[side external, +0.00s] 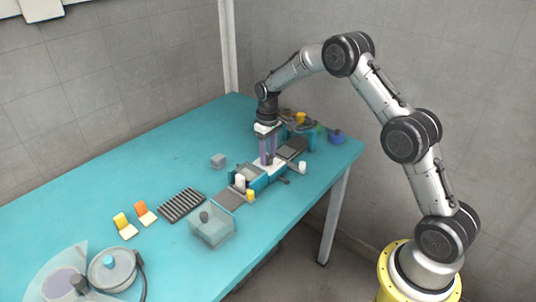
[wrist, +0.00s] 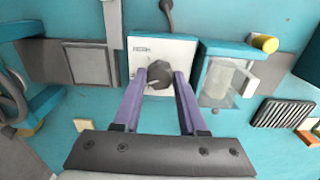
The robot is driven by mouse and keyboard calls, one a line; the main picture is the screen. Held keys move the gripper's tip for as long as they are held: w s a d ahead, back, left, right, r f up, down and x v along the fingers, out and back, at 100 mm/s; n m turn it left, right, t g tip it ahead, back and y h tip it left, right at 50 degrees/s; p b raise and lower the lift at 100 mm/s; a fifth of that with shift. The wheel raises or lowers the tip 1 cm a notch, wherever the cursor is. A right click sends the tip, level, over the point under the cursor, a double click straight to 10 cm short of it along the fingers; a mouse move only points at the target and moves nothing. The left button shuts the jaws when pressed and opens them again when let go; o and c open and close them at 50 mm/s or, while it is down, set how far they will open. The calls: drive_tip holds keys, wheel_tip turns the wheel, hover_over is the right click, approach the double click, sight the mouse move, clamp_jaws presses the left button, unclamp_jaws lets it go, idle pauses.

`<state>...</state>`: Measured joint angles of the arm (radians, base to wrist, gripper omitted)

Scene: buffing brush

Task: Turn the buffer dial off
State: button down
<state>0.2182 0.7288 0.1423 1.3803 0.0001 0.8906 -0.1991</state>
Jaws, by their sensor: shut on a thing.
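The buffer dial (wrist: 160,76) is a dark grey faceted knob on a white panel (wrist: 175,45) with small dark lettering, in the wrist view. My gripper (wrist: 164,80) has its two purple fingers on either side of the dial and is shut on it. The lettering is too small to read, so I cannot tell the dial's setting. In the side external view, my gripper (side external: 267,160) points straight down at the teal machine on the table, and the dial is hidden there.
A clear-walled compartment (wrist: 220,82) and a yellow cylinder (wrist: 265,43) lie right of the panel. A black ribbed rack (side external: 181,205), a clear box (side external: 212,228) and a grey cube (side external: 218,160) stand on the teal table (side external: 120,180). Its far left part is clear.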

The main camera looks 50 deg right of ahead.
sight(268, 157)
drive_tip(key=shift+r+m, duration=0.1)
drive_tip(key=shift+m, duration=2.2)
drive_tip(key=shift+c, duration=2.2)
unclamp_jaws()
wheel_tip(268, 157, up, 14)
